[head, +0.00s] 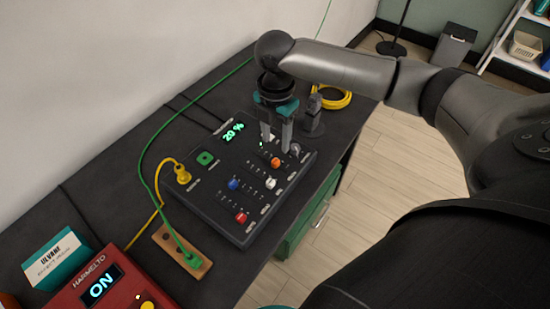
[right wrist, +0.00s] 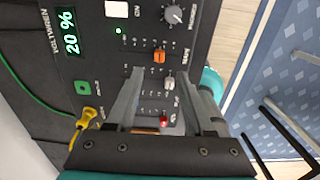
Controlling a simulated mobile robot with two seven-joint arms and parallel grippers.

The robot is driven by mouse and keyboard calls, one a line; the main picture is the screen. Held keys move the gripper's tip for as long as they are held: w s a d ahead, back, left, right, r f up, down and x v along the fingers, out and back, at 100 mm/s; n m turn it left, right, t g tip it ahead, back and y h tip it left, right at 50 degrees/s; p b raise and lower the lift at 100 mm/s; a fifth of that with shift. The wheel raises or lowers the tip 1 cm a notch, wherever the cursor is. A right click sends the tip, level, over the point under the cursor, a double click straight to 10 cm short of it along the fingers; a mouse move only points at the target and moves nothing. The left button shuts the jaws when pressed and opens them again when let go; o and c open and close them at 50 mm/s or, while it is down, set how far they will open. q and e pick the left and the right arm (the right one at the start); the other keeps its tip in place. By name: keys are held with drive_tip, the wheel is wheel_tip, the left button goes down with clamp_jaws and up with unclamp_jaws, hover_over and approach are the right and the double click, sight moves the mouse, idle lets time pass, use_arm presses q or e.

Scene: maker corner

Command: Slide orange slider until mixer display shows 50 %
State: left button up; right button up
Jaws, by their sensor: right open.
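The dark mixer panel (head: 222,203) lies on the bench, and its green display (head: 233,131) reads 20 %. The same display in the right wrist view (right wrist: 69,32) also reads 20 %. The orange slider (head: 276,162) is on the panel's far half; the right wrist view shows it (right wrist: 159,56) just beyond my fingertips. My right gripper (head: 277,143) points down over the panel's far end, open and with nothing between its fingers. Whether the fingertips touch the panel cannot be told. My left gripper is not in view.
White (head: 271,183), blue (head: 233,184) and red (head: 240,217) slider caps and a grey knob (head: 295,149) are on the panel. A yellow plug (head: 183,176), green cable (head: 146,187) and red device (head: 122,287) are nearby. A yellow cable coil (head: 335,98) lies behind.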

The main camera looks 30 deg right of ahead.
sight(275, 161)
wheel_tip(275, 161, down, 7)
drive_tip(key=shift+r+b, duration=0.2)
drive_tip(key=shift+b, duration=0.65)
drive_tip(key=shift+f, duration=0.65)
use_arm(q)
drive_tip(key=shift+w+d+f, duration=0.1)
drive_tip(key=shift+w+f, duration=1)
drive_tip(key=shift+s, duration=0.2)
use_arm(e)
drive_tip(key=shift+c, duration=0.2)
drive_tip(key=shift+c, duration=0.7)
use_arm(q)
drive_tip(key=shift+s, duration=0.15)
use_arm(e)
clamp_jaws()
drive_tip(key=shift+w, duration=0.15)
